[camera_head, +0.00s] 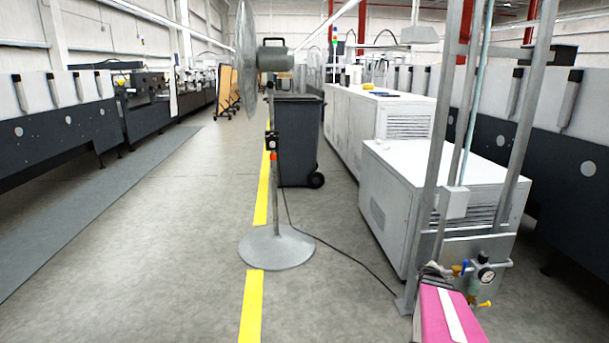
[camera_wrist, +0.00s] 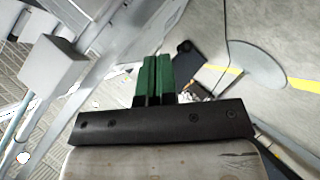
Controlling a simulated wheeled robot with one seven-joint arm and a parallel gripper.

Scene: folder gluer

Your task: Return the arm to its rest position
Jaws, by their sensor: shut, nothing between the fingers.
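My gripper (camera_wrist: 153,62) shows in the wrist view. Its two green fingers lie side by side against each other, with nothing held between them. The dark bar they are mounted on crosses the lower part of that view. The fingers point toward the floor area near a grey metal post frame, and they look clear of it.
In the head view, the post frame (camera_head: 431,180) with a gauge (camera_head: 486,275) stands at right, before white cabinets (camera_head: 440,170). The fan (camera_head: 276,247) stands on the yellow line; its base also shows in the wrist view (camera_wrist: 257,65). A bin (camera_head: 298,140) is behind. Left floor is clear.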

